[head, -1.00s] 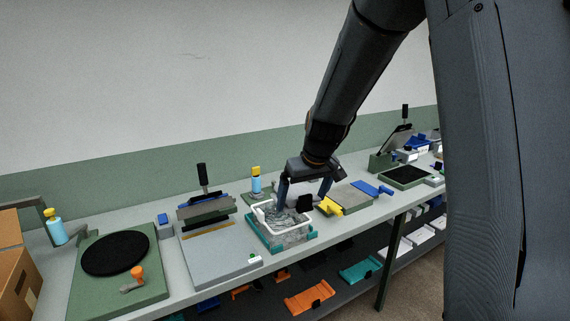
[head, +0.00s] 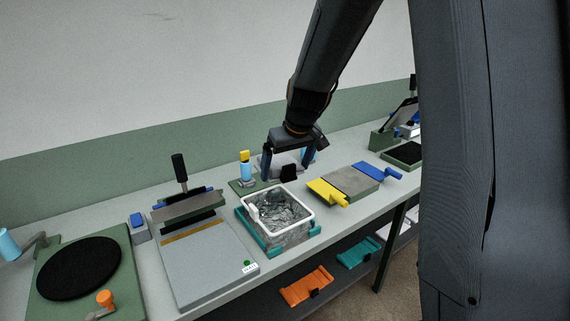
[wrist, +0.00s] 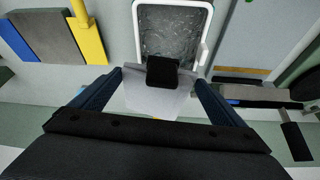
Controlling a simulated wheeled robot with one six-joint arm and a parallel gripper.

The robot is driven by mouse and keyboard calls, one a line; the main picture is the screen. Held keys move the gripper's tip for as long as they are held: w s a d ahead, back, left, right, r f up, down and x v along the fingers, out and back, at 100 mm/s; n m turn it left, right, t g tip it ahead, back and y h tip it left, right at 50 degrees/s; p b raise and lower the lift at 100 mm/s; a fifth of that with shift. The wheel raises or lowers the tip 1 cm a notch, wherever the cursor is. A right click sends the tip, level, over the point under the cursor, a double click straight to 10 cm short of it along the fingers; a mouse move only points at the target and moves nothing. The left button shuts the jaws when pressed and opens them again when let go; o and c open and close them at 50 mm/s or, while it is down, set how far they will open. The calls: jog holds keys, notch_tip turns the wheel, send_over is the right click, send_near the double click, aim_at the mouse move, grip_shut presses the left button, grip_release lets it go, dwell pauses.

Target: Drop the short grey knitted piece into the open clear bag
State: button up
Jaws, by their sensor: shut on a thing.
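The open clear bag (head: 293,237) has a white square rim and crumpled clear walls, and sits in a teal holder on the bench. Its white rim (wrist: 208,40) also shows in the wrist view, just beyond my fingertips. My gripper (head: 287,166) is behind the bag in the head view and above the bench. It is shut on the short grey knitted piece (head: 281,160), which spans between the two fingers. In the wrist view the piece (wrist: 160,103) is pale grey, with a black block at its middle overlapping the near rim. The piece is outside the bag opening.
A grey slab (head: 350,179) with yellow and blue ends lies right of the bag. A press-like device (head: 203,260) with an upright black handle stands left. A black disc (head: 80,268) is at far left.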

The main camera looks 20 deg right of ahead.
aim_at(290, 165)
jog(key=shift+f+b, duration=1.2)
jog(key=shift+f, duration=0.75)
jog(key=o, duration=0.8)
jog(key=shift+o, duration=0.2)
jog(key=shift+b+v, duration=1.05)
jog(key=shift+v, duration=2.9)
jog(key=s+a+f+m+g+h+b, duration=0.1)
jog(key=s+f+m+g+b, duration=0.1)
jog(key=s+f, duration=1.5)
jog(key=shift+s+a+f+g+b, duration=0.25)
jog(key=shift+s+g+b, duration=0.25)
jog(key=shift+s+b, duration=0.6)
